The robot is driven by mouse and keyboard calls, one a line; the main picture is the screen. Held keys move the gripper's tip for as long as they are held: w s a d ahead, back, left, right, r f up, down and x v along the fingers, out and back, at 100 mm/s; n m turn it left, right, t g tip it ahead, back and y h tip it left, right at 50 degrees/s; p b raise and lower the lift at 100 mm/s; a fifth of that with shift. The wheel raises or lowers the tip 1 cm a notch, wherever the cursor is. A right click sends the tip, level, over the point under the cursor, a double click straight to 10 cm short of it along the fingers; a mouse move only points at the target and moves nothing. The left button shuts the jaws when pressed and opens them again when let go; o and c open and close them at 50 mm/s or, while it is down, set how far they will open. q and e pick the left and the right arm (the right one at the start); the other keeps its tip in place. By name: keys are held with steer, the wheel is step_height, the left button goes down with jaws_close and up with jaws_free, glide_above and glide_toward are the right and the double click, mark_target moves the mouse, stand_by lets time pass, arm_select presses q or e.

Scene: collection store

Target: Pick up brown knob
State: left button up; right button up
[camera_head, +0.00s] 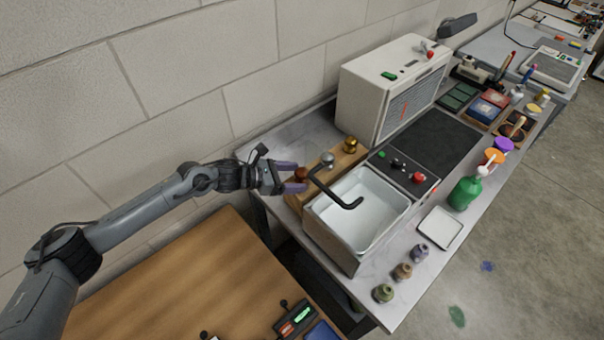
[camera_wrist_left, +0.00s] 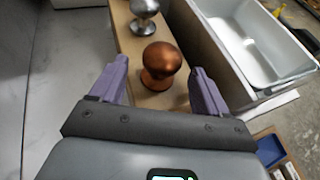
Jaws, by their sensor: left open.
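The brown knob (camera_wrist_left: 160,63) is copper-coloured with a round head on a short stem, and stands upright on a wooden board. In the left wrist view it is just beyond and between the open purple fingers of my left gripper (camera_wrist_left: 158,88), with no finger visibly touching it. In the head view the brown knob (camera_head: 301,174) is at the near left end of the wooden board (camera_head: 325,177), right by the fingertips of my left gripper (camera_head: 298,179). The gripper is empty. My right gripper is not in either view.
A silver knob (camera_head: 327,158) and a gold knob (camera_head: 351,145) stand farther along the board. A white sink (camera_head: 370,200) with a black faucet (camera_head: 338,191) is close on the right. A white cabinet (camera_head: 365,85) stands behind. Marble counter (camera_wrist_left: 62,70) is clear on the left.

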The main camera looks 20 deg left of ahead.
arm_select(q)
steer(key=shift+w+d+f, duration=0.35)
steer(key=shift+w+d, duration=0.05)
steer(key=shift+d, duration=0.1)
steer(key=c, duration=1.3)
steer(key=shift+o, duration=0.2)
steer(key=shift+r, duration=0.1)
